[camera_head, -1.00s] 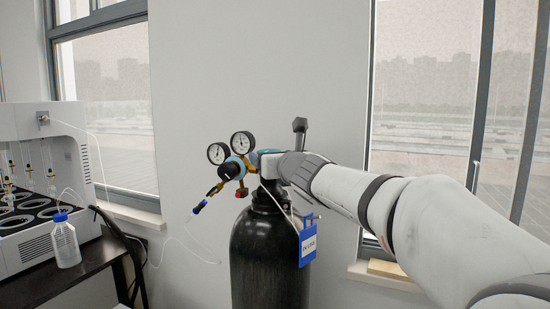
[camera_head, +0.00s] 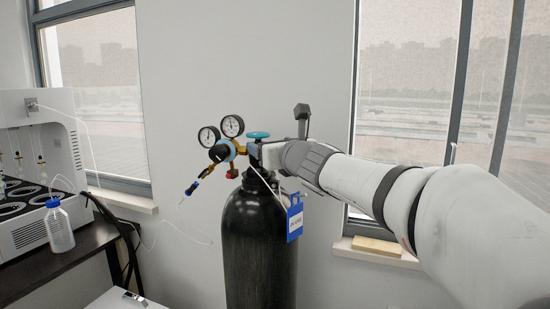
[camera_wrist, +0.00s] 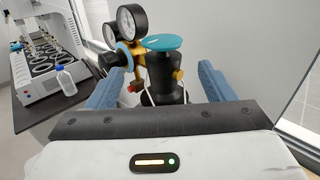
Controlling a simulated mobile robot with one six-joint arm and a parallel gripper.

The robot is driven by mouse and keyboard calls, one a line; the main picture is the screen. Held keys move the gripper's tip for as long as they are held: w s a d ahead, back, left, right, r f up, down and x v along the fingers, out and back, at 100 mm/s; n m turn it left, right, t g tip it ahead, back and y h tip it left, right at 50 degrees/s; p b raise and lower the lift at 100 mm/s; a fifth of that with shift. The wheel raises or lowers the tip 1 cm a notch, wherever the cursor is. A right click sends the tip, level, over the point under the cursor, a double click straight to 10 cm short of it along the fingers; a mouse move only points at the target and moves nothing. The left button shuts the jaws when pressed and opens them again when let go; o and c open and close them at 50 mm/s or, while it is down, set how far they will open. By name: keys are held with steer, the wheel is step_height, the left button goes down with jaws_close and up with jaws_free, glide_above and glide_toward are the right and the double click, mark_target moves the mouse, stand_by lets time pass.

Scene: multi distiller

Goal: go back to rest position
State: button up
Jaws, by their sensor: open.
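My gripper (camera_wrist: 157,92) is open in the wrist view, its two blue fingers spread on either side of the black cylinder's neck, with nothing held between them. The teal valve knob (camera_wrist: 164,43) and the regulator's two gauges (camera_wrist: 131,20) lie just beyond the fingers. In the head view my arm reaches in from the right and ends beside the regulator (camera_head: 222,152), close to the teal knob (camera_head: 258,135). The fingertips are hard to make out there. The black gas cylinder (camera_head: 259,245) stands upright below, with a blue tag (camera_head: 294,222) hanging from its neck.
A dark bench (camera_head: 72,264) at the left carries a white distiller (camera_head: 40,165) and a blue-capped bottle (camera_head: 59,228). A thin tube hangs by the wall. Windows and a sill with a wooden block (camera_head: 376,246) are at the right.

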steer(key=s+d+f+n+g+p, duration=0.15)
steer(key=s+f+n+g, duration=0.25)
steer(key=s+f+n, duration=0.5)
steer(key=s+d+f+n+g+b, duration=0.1)
steer(key=s+d+f+n+g, duration=0.25)
steer(key=s+f+n, duration=0.55)
steer(key=s+d+f+n+g+h+p, duration=0.1)
steer(key=s+d+f+n+g+h, duration=0.5)
steer(key=s+d+f+n, duration=0.6)
step_height(320, 180, down, 2)
steer(key=shift+s+d+f+h, duration=0.15)
steer(key=shift+s+d+h, duration=0.2)
steer(key=shift+s+h, duration=0.45)
